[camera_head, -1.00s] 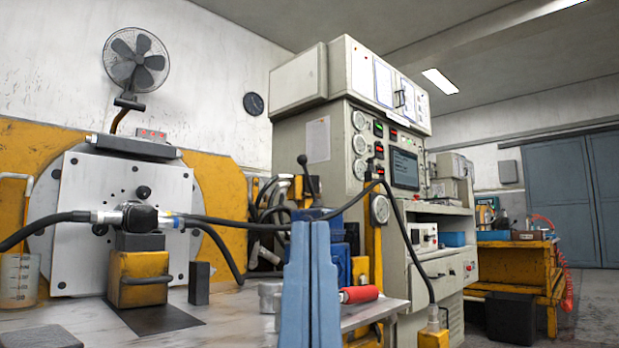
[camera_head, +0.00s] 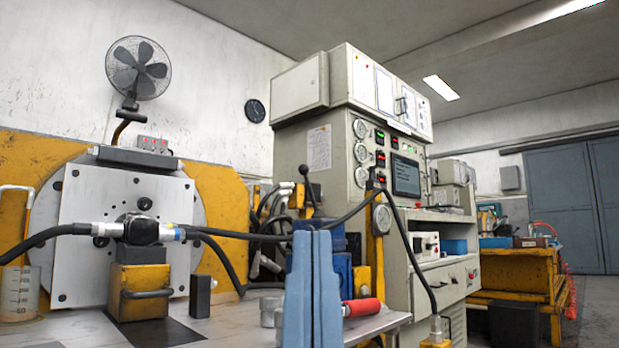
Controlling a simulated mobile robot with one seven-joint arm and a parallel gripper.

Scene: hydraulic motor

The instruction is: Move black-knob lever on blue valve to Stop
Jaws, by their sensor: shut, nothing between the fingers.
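The lever with a black ball knob (camera_head: 304,171) stands up above the blue valve (camera_head: 337,240), leaning slightly left. The valve body is partly hidden behind my gripper and a black hose. My gripper (camera_head: 313,236) is in the lower middle, its two light-blue fingers pointing up side by side. It is shut and empty. In the picture its tips are well below the knob, in front of the valve. No Stop marking is readable.
A metal workbench (camera_head: 235,325) spans the lower left. It carries a yellow block (camera_head: 137,293), a beaker (camera_head: 20,290) and a red-handled tool (camera_head: 362,307). Black hoses (camera_head: 240,237) cross near the valve. A control cabinet (camera_head: 338,190) stands behind right.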

